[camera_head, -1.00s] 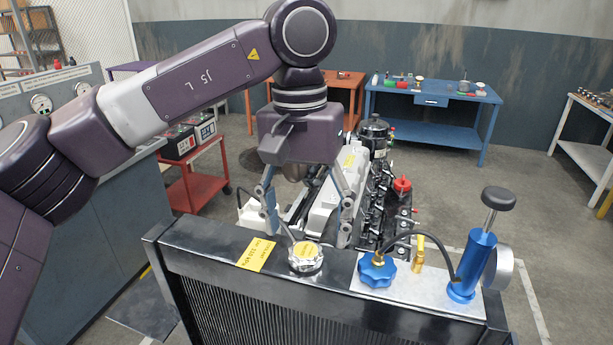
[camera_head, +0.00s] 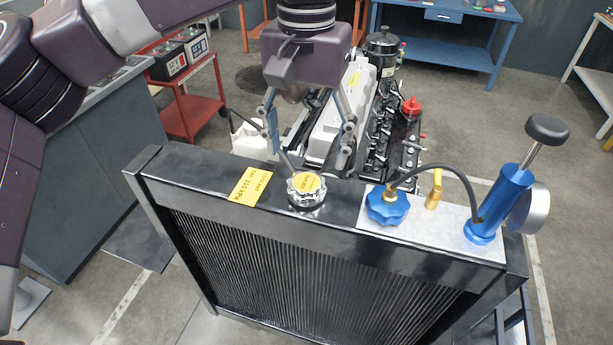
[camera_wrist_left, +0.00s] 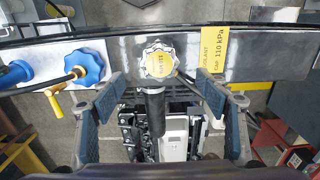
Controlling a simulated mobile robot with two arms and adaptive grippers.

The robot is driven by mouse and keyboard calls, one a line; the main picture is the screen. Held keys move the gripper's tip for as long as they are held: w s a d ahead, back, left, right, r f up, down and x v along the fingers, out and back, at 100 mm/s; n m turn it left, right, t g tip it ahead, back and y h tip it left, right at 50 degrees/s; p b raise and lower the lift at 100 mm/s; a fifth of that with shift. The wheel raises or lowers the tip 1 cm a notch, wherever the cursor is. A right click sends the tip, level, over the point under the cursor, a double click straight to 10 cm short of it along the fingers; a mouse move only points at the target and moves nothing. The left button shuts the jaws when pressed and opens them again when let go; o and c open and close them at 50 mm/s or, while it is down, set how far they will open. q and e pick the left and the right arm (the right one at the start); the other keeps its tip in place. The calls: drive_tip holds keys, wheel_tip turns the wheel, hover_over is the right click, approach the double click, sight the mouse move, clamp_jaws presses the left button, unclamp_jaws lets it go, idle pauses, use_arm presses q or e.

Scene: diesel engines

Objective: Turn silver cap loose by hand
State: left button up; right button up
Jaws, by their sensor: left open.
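The silver cap (camera_head: 306,190) with a yellow label sits on the black top of the radiator (camera_head: 330,203). It also shows in the left wrist view (camera_wrist_left: 159,62), near the middle, beyond my fingertips. My left gripper (camera_head: 308,160) is open, with its fingers pointing down just behind the cap in the head view. In the left wrist view my left gripper (camera_wrist_left: 155,88) has its fingers spread wide to either side, with nothing between the tips. The cap appears untouched. My right gripper is not in view.
A blue knob (camera_head: 387,206), a brass fitting (camera_head: 434,190) and a blue hand pump (camera_head: 493,205) with a hose stand right of the cap. A yellow label (camera_head: 250,187) lies left of it. The engine (camera_head: 375,140) is behind. A red cart (camera_head: 190,100) stands back left.

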sight(307, 182)
use_arm(q)
wheel_tip(307, 182, down, 3)
drive_tip(key=shift+s+f+b, duration=0.1)
drive_tip(key=shift+b, duration=0.9)
drive_tip(key=shift+f+b, duration=0.95)
drive_tip(key=shift+f, duration=0.2)
drive_tip(key=shift+r, duration=0.1)
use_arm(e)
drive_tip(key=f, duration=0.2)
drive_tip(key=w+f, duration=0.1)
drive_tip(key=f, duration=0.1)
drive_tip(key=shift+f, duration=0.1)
use_arm(q)
drive_tip(key=shift+c, duration=0.4)
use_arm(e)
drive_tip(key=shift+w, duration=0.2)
use_arm(q)
drive_tip(key=c, duration=1.6)
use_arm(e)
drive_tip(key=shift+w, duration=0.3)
